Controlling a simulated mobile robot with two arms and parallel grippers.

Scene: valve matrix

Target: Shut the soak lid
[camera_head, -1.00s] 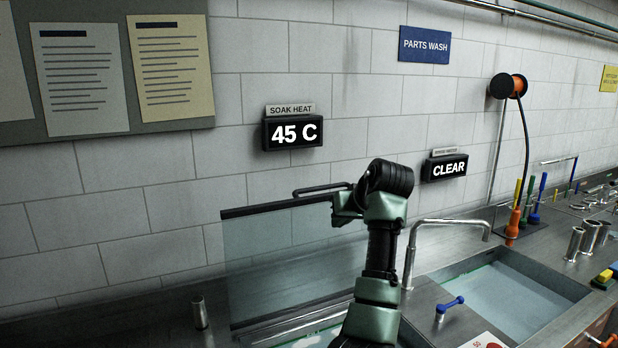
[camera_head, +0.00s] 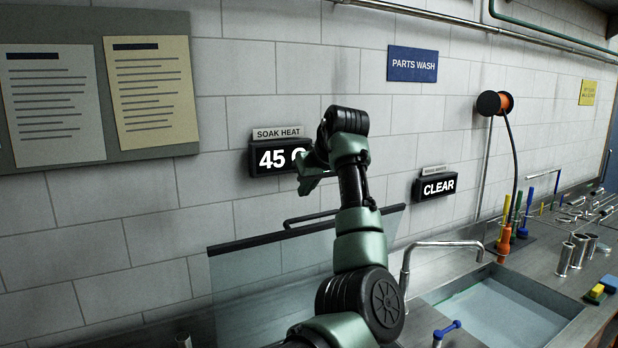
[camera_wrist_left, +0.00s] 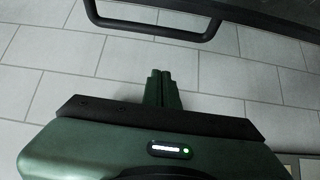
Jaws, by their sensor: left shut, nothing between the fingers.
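The soak lid (camera_head: 240,285) is a clear pane with a dark top edge, standing upright and open at the back of the counter. Its black bar handle (camera_head: 312,217) sits on the top edge. The handle also shows at the top of the left wrist view (camera_wrist_left: 150,28). My left gripper (camera_head: 309,184) shows above the handle in the head view, in front of the soak heat display. Its fingers (camera_wrist_left: 161,88) are shut and empty, apart from the handle. My arm hides part of the lid. My right gripper is out of view.
A bent tap (camera_head: 440,244) and a sink (camera_head: 500,305) lie right of the lid. A blue-handled valve (camera_head: 447,331) stands at the sink's near left. The soak heat display (camera_head: 268,158) on the tiled wall is partly covered by my gripper.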

